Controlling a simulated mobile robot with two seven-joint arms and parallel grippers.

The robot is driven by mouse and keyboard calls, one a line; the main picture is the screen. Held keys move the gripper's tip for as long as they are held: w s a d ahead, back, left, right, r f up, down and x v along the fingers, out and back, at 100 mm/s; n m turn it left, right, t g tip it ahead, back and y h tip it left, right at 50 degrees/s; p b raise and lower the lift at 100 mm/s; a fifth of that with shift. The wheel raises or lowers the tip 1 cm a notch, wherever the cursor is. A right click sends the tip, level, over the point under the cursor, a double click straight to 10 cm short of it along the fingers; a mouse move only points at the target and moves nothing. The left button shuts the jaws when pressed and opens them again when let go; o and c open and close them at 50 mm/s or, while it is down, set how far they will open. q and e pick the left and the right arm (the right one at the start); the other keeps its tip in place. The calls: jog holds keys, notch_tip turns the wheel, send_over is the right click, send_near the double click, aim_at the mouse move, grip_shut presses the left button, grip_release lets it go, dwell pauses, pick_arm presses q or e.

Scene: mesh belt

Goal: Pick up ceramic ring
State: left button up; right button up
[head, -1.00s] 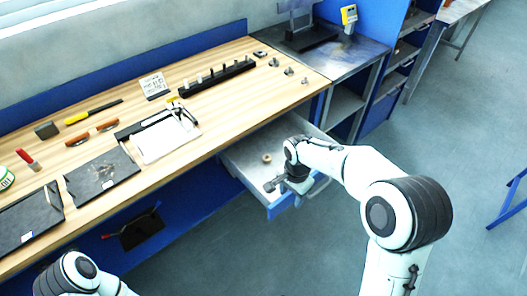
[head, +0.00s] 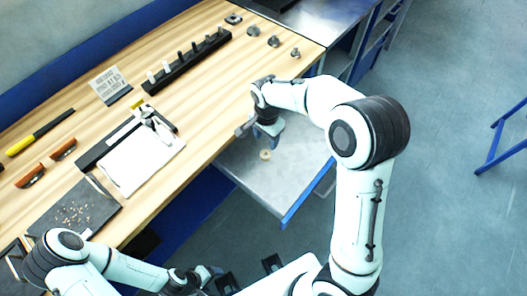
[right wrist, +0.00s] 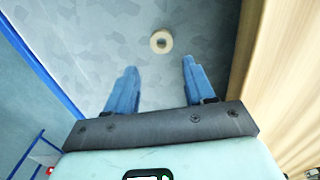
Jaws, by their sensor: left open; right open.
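The ceramic ring (head: 265,155) is a small beige ring lying flat on the bottom of the open grey drawer. In the right wrist view the ring (right wrist: 161,41) lies a little beyond the fingertips, about in line with the gap between them. My right gripper (right wrist: 160,70) is open and empty, pointing down over the drawer. In the head view my right gripper (head: 268,133) shows just above the ring in the picture, close to the table edge. My left gripper (head: 208,275) is at the bottom of the head view, open and away from the ring, its fingers partly unclear.
The drawer (head: 252,184) stands pulled out below the wooden workbench (head: 205,100), its blue front edge facing the floor. On the bench are a black rack (head: 187,64), a white clipboard (head: 140,165), and several tools. Open floor (head: 430,200) lies to the right.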

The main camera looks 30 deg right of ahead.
aim_at(267, 153)
jog(key=f, duration=0.9)
jog(key=shift+s+d+f, duration=0.1)
jog(key=shift+s+f, duration=0.1)
jog(key=shift+f, duration=0.05)
jog(key=c, duration=0.9)
